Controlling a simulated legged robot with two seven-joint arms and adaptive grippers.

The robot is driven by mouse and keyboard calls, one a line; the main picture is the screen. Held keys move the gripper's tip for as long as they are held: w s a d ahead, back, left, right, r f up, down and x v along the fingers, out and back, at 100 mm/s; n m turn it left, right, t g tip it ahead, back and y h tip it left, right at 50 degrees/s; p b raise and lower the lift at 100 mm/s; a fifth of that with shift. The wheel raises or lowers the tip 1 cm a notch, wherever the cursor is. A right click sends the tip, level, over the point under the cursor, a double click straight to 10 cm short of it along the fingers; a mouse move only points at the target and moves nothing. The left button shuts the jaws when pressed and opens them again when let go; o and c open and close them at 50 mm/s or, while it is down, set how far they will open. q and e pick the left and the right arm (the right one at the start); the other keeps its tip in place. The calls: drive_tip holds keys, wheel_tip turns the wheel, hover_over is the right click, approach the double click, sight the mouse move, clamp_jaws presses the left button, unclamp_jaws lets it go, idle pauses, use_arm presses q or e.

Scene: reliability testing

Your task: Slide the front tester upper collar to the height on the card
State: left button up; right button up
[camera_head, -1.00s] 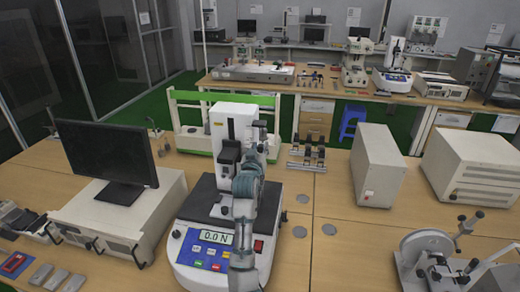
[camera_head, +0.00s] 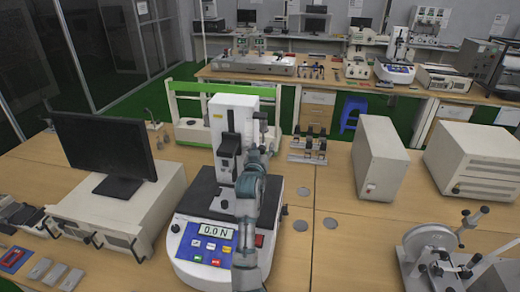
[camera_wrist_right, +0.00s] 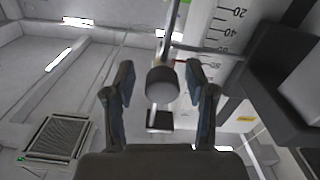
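The front tester (camera_head: 212,244) stands on the near bench, with a white column (camera_head: 232,108), a dark carriage (camera_head: 228,146) and a display reading 0.0 N. My right arm covers part of its right side. My right gripper (camera_head: 262,128) is beside the upper column. In the right wrist view my right gripper (camera_wrist_right: 161,92) is open, its fingers on either side of a dark round collar-like piece (camera_wrist_right: 162,82) on a rod, with visible gaps. A numbered scale (camera_wrist_right: 220,35) with a small red mark runs beside it. I cannot make out the height card. My left gripper is out of view.
A monitor (camera_head: 105,150) on a white instrument stands left of the tester. White boxes (camera_head: 380,160) stand to the right, and a hand-wheel device (camera_head: 430,255) is at the front right. A green-framed rack (camera_head: 185,128) stands behind.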

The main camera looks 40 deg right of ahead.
drive_tip(key=shift+d, duration=0.15)
drive_tip(key=v, duration=1.1)
drive_tip(key=shift+s+f, duration=0.15)
drive_tip(key=shift+s, duration=0.2)
